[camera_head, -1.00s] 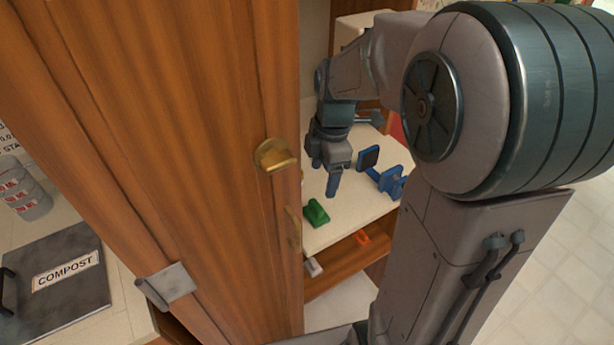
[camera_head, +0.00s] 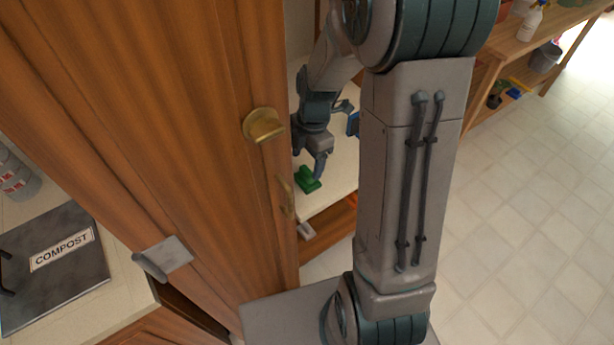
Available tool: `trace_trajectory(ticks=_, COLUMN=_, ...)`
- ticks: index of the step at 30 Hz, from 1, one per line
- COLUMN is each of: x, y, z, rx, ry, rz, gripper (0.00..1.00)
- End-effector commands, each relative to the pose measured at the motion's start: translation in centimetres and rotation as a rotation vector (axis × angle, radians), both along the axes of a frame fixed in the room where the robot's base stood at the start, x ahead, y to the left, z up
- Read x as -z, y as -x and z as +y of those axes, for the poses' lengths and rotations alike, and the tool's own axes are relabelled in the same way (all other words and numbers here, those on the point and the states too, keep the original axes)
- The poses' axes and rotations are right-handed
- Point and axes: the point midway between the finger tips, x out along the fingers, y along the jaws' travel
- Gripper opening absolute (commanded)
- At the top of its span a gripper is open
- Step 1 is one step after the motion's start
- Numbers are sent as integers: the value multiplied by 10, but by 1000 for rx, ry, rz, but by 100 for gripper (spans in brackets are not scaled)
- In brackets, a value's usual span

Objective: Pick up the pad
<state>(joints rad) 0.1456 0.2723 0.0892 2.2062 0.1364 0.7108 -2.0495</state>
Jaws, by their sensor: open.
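A small green object (camera_head: 308,180), which may be the pad, lies on the pale counter (camera_head: 331,192) beside the wooden door. Its details are too small to confirm. My gripper (camera_head: 309,161) points down, open, just above or beside the green object. Whether they touch cannot be told. No object shows between the fingers. A blue object (camera_head: 353,123) is partly visible behind my gripper and is mostly hidden by my arm.
A dark compost bin (camera_head: 55,265) is at lower left. A wooden bench (camera_head: 520,45) stands at upper right. Tiled floor (camera_head: 520,220) is open on the right.

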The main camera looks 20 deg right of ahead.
Motion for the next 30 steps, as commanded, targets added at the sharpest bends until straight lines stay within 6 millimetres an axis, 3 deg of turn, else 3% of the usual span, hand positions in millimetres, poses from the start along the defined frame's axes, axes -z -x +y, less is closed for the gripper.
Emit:
trace_trajectory(ticks=9, x=39, y=4, z=1, rx=-2, ry=0, rz=5, gripper=70)
trace_trajectory(ticks=18, x=44, y=4, z=1, rx=0, ry=1, rz=2, gripper=70)
trace_trajectory(ticks=19, x=44, y=4, z=1, rx=0, ry=1, rz=2, gripper=67)
trace_trajectory(ticks=22, x=44, y=4, z=1, rx=0, ry=1, rz=2, gripper=40)
trace_trajectory(ticks=30, x=43, y=4, z=1, rx=0, ry=1, rz=2, gripper=39)
